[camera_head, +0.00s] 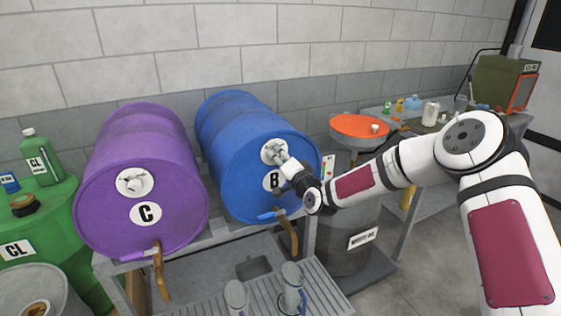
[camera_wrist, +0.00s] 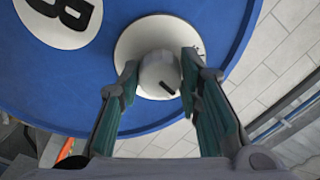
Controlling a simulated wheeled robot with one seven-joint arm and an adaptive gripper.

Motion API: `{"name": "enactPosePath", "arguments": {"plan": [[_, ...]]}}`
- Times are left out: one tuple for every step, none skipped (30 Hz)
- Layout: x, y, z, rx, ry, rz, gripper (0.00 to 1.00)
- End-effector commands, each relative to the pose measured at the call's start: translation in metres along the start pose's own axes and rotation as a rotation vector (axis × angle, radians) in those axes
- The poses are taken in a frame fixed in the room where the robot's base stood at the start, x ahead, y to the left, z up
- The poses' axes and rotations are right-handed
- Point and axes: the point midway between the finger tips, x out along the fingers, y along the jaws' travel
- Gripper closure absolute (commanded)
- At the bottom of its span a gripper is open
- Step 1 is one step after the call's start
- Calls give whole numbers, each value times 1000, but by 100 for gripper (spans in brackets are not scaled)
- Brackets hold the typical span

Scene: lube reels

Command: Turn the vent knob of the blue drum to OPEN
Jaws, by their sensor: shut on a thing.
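The blue drum (camera_head: 240,135), labelled B, lies on its side on a rack in the head view. Its round front face (camera_wrist: 190,15) fills the upper part of the wrist view. The white vent knob (camera_wrist: 160,74) sits on a white round plate (camera_wrist: 128,50) on that face. My gripper (camera_head: 284,160) is at the knob in the head view and partly hides it. In the wrist view my gripper (camera_wrist: 158,85) has one finger on each side of the knob and is shut on it. A black mark shows on the knob's front; the plate's lettering is not readable.
A purple drum (camera_head: 140,185), labelled C, lies left of the blue drum. The blue drum's tap (camera_head: 285,225) hangs below my gripper. A grey waste bin (camera_head: 350,245) and an orange funnel (camera_head: 358,126) stand to the right. Jugs stand on the grated tray below.

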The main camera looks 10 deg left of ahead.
Motion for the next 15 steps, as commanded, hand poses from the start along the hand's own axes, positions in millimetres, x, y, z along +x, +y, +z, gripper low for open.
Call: {"name": "enactPosePath", "arguments": {"plan": [[1, 3, -1, 47, 2, 1, 96], [1, 3, -1, 75, 2, 1, 96], [1, 3, -1, 112, 3, 1, 96], [1, 3, -1, 141, 3, 1, 96], [1, 3, -1, 167, 3, 1, 96], [1, 3, -1, 203, 3, 1, 96], [1, 2, -1, 229, 2, 0, 96], [1, 3, -1, 254, 2, 0, 96], [1, 2, -1, 286, 2, 0, 96], [1, 2, -1, 310, 3, 0, 96], [1, 3, -1, 332, 3, 1, 96], [1, 2, -1, 361, 2, 1, 96], [1, 2, -1, 382, 2, 1, 96], [1, 2, -1, 401, 2, 1, 96], [0, 2, -1, 424, 2, 1, 96]]}}
